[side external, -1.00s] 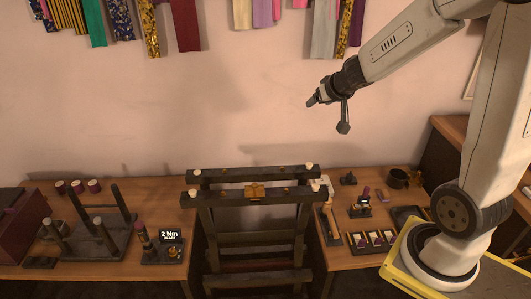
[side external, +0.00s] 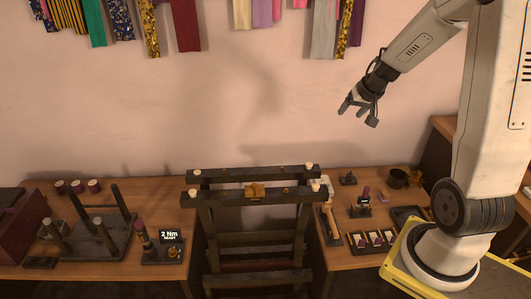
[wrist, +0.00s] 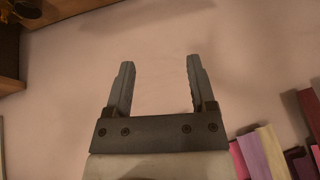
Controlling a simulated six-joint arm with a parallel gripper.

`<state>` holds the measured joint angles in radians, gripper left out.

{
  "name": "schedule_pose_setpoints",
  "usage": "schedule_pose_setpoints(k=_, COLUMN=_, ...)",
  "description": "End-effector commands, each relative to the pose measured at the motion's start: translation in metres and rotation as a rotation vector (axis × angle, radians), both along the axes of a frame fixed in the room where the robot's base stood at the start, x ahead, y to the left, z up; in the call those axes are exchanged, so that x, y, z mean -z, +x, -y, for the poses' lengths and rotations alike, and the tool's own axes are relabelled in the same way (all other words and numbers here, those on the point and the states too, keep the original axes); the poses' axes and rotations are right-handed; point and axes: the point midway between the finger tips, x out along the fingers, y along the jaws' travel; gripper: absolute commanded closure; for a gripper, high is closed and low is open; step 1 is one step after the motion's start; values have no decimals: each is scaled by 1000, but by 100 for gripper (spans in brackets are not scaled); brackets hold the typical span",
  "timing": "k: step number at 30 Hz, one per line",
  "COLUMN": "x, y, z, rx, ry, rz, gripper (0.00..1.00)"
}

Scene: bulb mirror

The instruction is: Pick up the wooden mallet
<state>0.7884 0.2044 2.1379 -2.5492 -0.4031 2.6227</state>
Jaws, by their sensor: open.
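The wooden mallet (side external: 331,226) appears to lie along the left edge of the right table in the side view, with a tan handle toward the front. A pale part at its far end may be its head; the wooden frame beside it makes this hard to tell. My gripper (side external: 357,114) hangs in the air well above the right table, in front of the wall, far from the mallet. In the wrist view my gripper (wrist: 160,62) is open and empty, with bare wall between its fingers. The mallet is not in the wrist view.
A dark wooden frame (side external: 257,196) stands between the two tables, close to the mallet. The right table also holds a tray of small pieces (side external: 372,239), a dark cup (side external: 398,178) and small stands. Cloth strips (side external: 185,25) hang on the wall. The air around my gripper is clear.

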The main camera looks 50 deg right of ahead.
Motion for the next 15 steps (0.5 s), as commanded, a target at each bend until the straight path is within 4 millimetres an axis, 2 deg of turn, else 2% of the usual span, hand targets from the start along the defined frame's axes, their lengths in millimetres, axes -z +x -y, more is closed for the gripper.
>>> schedule_pose_setpoints(k=8, x=7, y=-17, z=12, rx=48, ry=34, rz=-60, gripper=29)
schedule_pose_setpoints(k=15, x=35, y=-18, z=11, rx=50, ry=38, rz=-64, gripper=29)
